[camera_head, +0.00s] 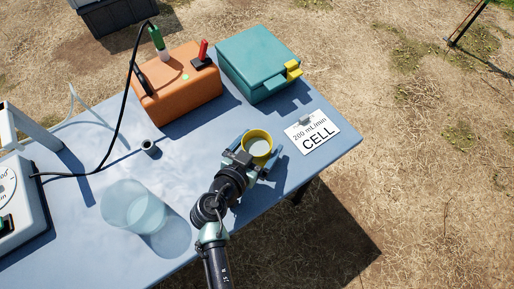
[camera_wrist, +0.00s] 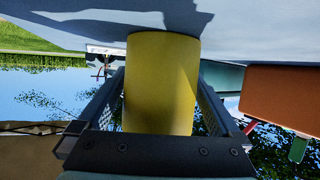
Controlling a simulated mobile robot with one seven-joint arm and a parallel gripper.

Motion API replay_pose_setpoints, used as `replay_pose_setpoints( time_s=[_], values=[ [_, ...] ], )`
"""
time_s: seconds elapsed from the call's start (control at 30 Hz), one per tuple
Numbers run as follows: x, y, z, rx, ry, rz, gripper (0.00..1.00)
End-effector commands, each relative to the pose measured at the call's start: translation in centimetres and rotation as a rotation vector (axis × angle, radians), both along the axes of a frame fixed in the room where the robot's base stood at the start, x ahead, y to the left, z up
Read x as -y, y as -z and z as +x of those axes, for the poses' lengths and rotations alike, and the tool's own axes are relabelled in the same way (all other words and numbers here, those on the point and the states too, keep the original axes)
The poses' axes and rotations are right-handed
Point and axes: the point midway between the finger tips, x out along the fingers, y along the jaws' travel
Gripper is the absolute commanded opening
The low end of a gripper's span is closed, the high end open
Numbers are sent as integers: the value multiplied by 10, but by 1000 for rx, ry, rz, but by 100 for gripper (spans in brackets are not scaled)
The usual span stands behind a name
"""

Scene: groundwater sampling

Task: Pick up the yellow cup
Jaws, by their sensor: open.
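The yellow cup (camera_head: 258,139) stands upright on the blue-grey table near its front edge, left of the white card. In the wrist view the yellow cup (camera_wrist: 162,80) fills the middle, between the two fingers. My gripper (camera_head: 254,156) reaches the cup from the near side, with a finger on either side of it. In the wrist view my gripper (camera_wrist: 160,115) is open around the cup, and small gaps seem to show beside it. The head view looks into the cup from above; its near lower side is partly hidden by my gripper.
A white card (camera_head: 312,134) reading "200 mL/min CELL" lies right of the cup. An orange box (camera_head: 178,92) and a teal case (camera_head: 258,58) stand behind. A clear beaker (camera_head: 133,207) and a small dark cup (camera_head: 150,148) stand left. A white instrument (camera_head: 22,213) is far left.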

Motion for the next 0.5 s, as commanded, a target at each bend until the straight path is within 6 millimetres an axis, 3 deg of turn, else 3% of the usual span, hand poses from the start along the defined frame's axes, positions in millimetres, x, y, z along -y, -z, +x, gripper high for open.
replay_pose_setpoints(
  time_s=[0.13,0.37,0.5],
  values=[
    [5,5,10,-1,1,0,100],
    [6,6,11,-1,0,0,100],
    [6,6,11,-1,0,0,77]
  ],
)
